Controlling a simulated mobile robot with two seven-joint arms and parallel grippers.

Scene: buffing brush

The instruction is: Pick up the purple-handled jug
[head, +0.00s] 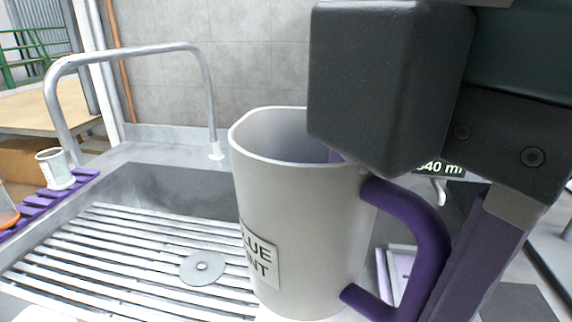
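The jug (290,210) is pale grey with a purple handle (428,235) on its right side. It stands upright, large in the middle of the head view, with a partly readable label on its front. My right gripper (485,240) comes in from the upper right. Its dark body covers the right part of the jug's rim, and a purple finger slants down beside the outer side of the handle. Whether it touches the handle I cannot tell. The other finger is not clearly visible. My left gripper is not in view.
A metal sink (165,185) with a slatted rack (130,255) and a round drain disc (203,267) lies left of the jug. A tall bent tap (130,57) stands behind. A small white cup (55,168) sits by a purple rack (45,200). A display reading "40 ml" (440,168) is partly hidden.

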